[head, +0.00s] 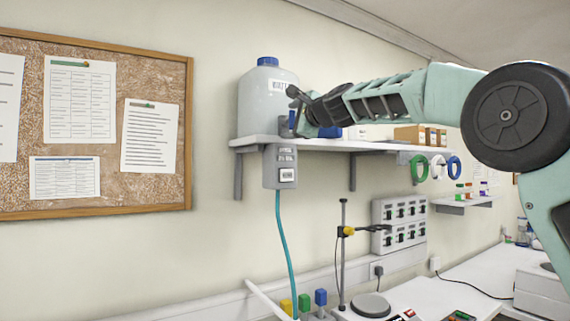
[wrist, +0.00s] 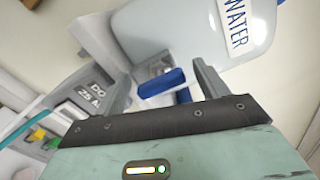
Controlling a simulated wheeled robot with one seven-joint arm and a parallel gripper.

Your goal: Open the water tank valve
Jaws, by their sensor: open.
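The water tank (head: 262,100) is a pale translucent container with a blue cap and a WATER label. It stands on the wall shelf, and its lower part also fills the top of the wrist view (wrist: 190,30). The blue valve handle (wrist: 163,83) is below the tank's body in the wrist view, between my two fingers with space on both sides. A blue part also shows beside the tank in the head view (head: 292,119), partly hidden. My gripper (wrist: 150,62) is open and empty, close to the tank's right side in the head view (head: 296,110).
The shelf (head: 350,145) runs under my gripper. A grey labelled box (head: 280,166) hangs below its left end, with a teal hose (head: 284,235). Cardboard boxes (head: 410,134) stand on the shelf at right. A stand (head: 343,255) rises from the bench below.

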